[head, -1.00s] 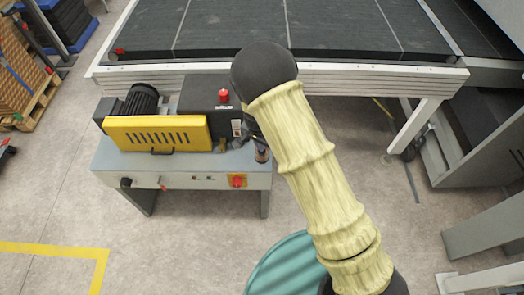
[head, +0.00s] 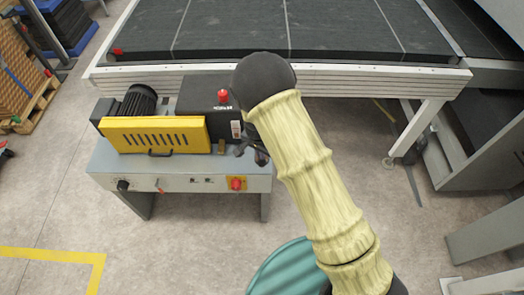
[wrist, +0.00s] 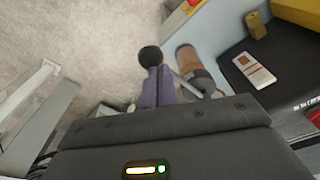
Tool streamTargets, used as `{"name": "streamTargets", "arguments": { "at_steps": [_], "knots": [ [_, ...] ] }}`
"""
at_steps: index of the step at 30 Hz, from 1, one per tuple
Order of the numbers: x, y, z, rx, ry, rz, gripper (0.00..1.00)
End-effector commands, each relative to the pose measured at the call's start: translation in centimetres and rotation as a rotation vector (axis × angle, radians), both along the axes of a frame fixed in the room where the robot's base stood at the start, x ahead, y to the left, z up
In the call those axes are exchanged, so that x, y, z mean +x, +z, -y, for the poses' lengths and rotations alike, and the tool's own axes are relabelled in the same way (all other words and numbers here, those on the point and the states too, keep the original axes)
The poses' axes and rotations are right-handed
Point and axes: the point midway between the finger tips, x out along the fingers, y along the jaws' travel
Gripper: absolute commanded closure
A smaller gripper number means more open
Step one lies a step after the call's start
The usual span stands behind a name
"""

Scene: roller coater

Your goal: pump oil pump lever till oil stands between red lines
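The oil pump shows in the wrist view as a cylinder with an orange-brown band (wrist: 194,67) on the side of the machine. Its oil level and red lines are too small to read. A thin metal lever (wrist: 187,81) runs beside the pump, and a round black knob (wrist: 151,56) shows at the fingertips. My gripper (wrist: 157,75) has its two purple fingers close together, tips against or just in front of the knob. I cannot tell whether they touch it. In the head view my gripper (head: 257,152) is a dark shape at the machine's right end, partly hiding the pump.
The grey machine cabinet (head: 180,180) carries a yellow guard (head: 155,134), a motor (head: 138,103) and red buttons. A long conveyor table (head: 330,75) stands behind. A teal drum (head: 285,270) stands in front. The floor left of the drum is clear.

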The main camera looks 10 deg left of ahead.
Motion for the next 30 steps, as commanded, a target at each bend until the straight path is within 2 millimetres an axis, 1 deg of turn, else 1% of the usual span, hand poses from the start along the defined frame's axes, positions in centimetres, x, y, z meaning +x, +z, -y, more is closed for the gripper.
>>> {"name": "streamTargets", "arguments": {
  "at_steps": [10,16,19,26,30],
  "knots": [
    [-0.1,0.2,-0.1,0.001,0.001,0.000,1.00],
    [-2.3,1.2,-0.8,0.000,0.002,-0.002,1.00],
    [-2.9,1.2,-1.0,0.001,0.001,-0.002,1.00],
    [-2.9,1.1,-1.0,0.000,0.000,-0.001,1.00],
    [-2.9,1.4,-1.0,0.001,0.000,0.000,1.00]
  ]
}}
